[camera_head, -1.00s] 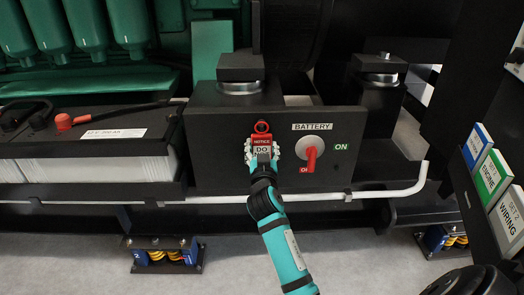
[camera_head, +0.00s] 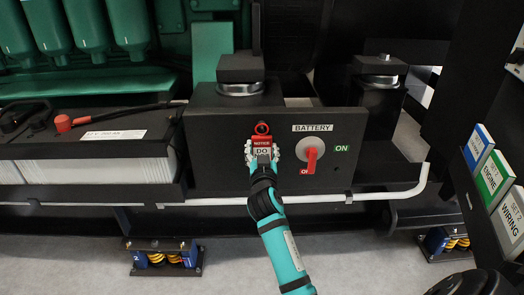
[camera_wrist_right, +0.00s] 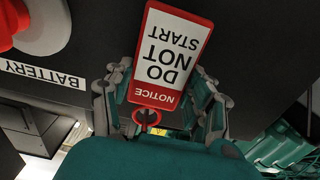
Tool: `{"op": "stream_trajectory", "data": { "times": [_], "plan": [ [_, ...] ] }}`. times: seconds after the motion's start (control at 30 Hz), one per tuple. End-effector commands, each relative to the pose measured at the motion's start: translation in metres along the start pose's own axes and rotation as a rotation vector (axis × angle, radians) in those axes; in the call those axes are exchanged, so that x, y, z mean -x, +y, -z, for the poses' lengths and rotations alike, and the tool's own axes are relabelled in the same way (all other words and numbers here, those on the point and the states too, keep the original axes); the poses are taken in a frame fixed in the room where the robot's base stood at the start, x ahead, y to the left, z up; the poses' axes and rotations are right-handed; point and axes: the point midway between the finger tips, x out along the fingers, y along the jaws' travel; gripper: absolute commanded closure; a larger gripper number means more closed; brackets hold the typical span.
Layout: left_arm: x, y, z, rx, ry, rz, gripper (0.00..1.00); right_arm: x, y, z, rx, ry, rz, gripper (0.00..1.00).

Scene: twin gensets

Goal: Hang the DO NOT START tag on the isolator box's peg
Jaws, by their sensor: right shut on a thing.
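The DO NOT START tag (camera_head: 262,147) is red and white with a red ring at its top, in front of the isolator box (camera_head: 222,165). My right gripper (camera_head: 262,155) is shut on the tag. In the right wrist view the tag (camera_wrist_right: 168,58) appears upside down between the fingers (camera_wrist_right: 160,100), with its ring (camera_wrist_right: 148,118) towards the palm. The peg cannot be made out; the ring area lies against the dark box face, and I cannot tell whether the ring is around a peg. My left gripper is not in view.
A red rotary switch (camera_head: 311,155) under the BATTERY label (camera_head: 312,127) sits just right of the tag. A battery (camera_head: 90,150) stands to the left. A white pipe (camera_head: 390,193) runs below the box. Sign cards (camera_head: 494,172) stand at far right.

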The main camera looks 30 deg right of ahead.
Motion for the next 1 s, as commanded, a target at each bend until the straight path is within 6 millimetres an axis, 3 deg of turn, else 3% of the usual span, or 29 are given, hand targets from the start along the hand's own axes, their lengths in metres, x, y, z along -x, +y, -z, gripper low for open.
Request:
{"op": "stream_trajectory", "data": {
  "times": [0.2, 0.23, 0.43, 0.77, 1.0],
  "plan": [
    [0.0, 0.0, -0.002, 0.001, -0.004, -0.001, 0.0, 0.0, 0.0, 0.0, 0.0, 0.0, 0.0, 0.72],
    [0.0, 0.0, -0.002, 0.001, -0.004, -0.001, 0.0, 0.0, 0.0, 0.0, 0.0, 0.0, 0.0, 0.43],
    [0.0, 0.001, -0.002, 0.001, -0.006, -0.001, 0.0, 0.0, 0.0, 0.0, 0.0, 0.0, 0.0, 0.18],
    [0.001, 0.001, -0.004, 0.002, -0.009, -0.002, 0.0, 0.004, 0.0, -0.001, -0.001, -0.001, 0.0, 0.18],
    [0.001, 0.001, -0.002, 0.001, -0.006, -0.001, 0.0, 0.04, -0.001, -0.002, -0.002, -0.003, 0.001, 0.18]
  ]
}}
